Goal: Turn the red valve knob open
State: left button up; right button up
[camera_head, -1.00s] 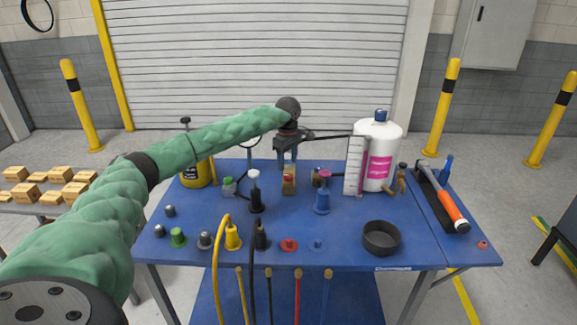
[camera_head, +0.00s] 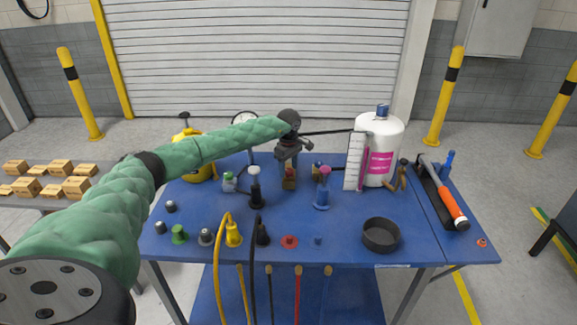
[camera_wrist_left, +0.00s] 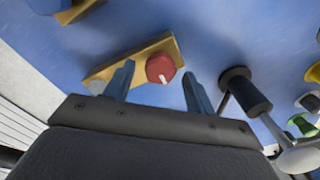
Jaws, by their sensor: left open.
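The red valve knob (camera_wrist_left: 160,69) is a round red cap with a white mark. It sits on a tan block (camera_wrist_left: 134,62) on the blue table. In the head view the block (camera_head: 290,184) is just below my left gripper (camera_head: 289,166), and the gripper partly hides the knob. In the wrist view my left gripper (camera_wrist_left: 157,88) is open, with one finger on each side of the knob. Gaps show between the knob and both fingers, so it is not gripped. My right gripper is not in view.
A dark-based white-topped fitting (camera_head: 254,188) stands left of the block, and a blue fitting with a pink top (camera_head: 323,188) right of it. Several plugs and cables line the front.

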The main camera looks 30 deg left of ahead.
pick_arm(q)
jog(key=shift+f, duration=0.45)
jog(key=shift+r, duration=0.1)
jog(key=c, duration=1)
jog(key=shift+o, duration=0.2)
